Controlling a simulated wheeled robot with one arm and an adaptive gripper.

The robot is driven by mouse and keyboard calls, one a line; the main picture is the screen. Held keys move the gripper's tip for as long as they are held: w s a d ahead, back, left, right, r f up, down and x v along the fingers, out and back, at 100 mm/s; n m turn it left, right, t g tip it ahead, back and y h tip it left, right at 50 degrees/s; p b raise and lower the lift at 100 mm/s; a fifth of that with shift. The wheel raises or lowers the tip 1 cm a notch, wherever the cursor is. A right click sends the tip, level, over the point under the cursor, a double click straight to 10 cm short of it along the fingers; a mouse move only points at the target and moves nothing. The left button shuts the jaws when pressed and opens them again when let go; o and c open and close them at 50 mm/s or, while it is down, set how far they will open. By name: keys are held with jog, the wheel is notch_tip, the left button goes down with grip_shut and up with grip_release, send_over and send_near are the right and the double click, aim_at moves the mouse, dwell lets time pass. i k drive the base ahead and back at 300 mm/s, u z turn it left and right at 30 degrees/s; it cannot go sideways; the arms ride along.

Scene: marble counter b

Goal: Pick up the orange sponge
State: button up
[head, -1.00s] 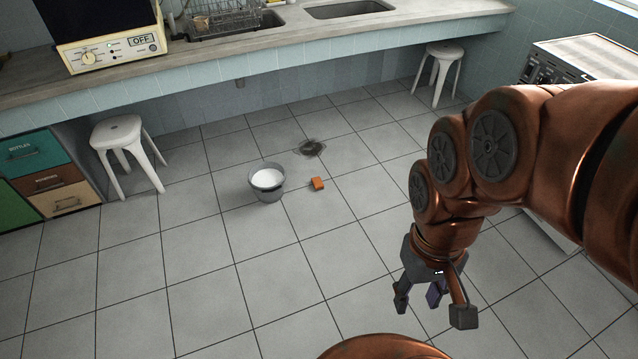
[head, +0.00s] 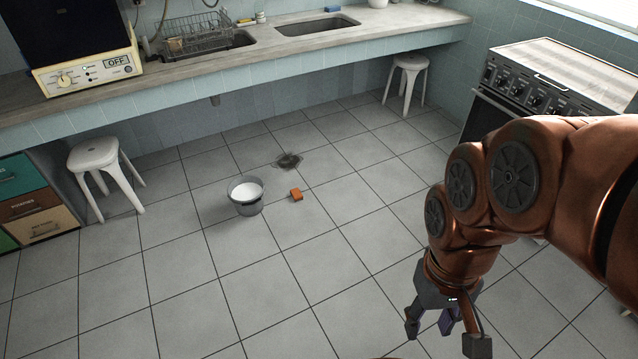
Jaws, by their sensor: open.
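The orange sponge (head: 296,194) lies on the grey tiled floor, just right of a grey bucket. My gripper (head: 446,330) hangs at the lower right of the head view, pointing down with its fingers spread. It is open and empty, well apart from the sponge, nearer to me and to its right.
The grey bucket (head: 246,197) with white contents stands close to the sponge's left. A dark floor drain (head: 288,161) lies behind. White stools (head: 105,172) (head: 407,82) stand by the counter (head: 250,60). A stove (head: 560,85) is at the right. The floor in front is clear.

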aim_at(296, 194)
jog(key=z, duration=0.45)
jog(key=i, duration=1.8)
jog(key=u, duration=0.6)
jog(key=i, duration=0.95)
jog(key=u, duration=1.4)
jog(key=i, duration=0.5)
jog(key=u, duration=0.45)
